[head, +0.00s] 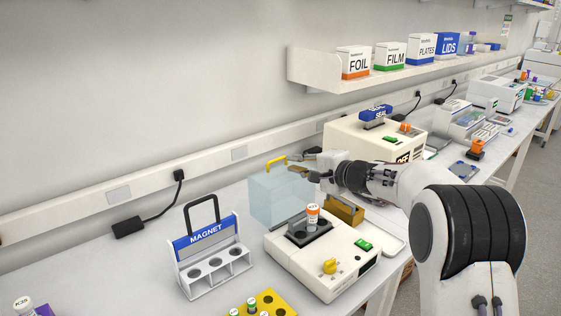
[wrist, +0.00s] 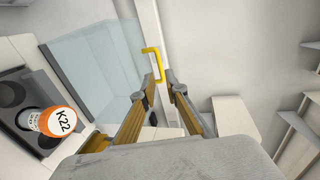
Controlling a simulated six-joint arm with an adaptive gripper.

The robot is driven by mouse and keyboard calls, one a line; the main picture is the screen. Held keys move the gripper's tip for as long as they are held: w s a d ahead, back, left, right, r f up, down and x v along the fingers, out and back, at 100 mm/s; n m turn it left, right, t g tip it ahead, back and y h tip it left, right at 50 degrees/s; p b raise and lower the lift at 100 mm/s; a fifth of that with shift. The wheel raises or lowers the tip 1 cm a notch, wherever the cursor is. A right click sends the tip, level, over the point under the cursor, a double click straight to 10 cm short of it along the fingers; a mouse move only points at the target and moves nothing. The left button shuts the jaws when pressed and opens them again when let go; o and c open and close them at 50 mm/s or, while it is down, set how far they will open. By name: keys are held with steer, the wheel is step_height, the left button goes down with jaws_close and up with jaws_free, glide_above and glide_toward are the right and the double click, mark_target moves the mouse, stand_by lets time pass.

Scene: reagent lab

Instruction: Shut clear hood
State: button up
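The clear hood (head: 282,198) is a pale blue see-through box standing raised at the back of a white instrument (head: 315,262). Its yellow handle (head: 276,160) is at the top; in the wrist view the handle (wrist: 152,65) shows beside the hood's clear wall (wrist: 95,65). My gripper (head: 298,163) is just right of the handle in the head view. In the wrist view my gripper (wrist: 154,88) has its fingers apart, with the handle's near end between or just beyond the tips. I cannot tell if they touch it.
An orange-capped K22 vial (head: 313,212) stands in the instrument's dark block, below the hood. A blue-and-white magnet rack (head: 211,255) stands to the left. A yellow tube rack (head: 262,306) is in front. A larger white machine (head: 345,142) stands behind my gripper.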

mark_target(278, 160)
steer(key=shift+x, duration=3.55)
jaws_close()
steer(key=shift+s, duration=0.1)
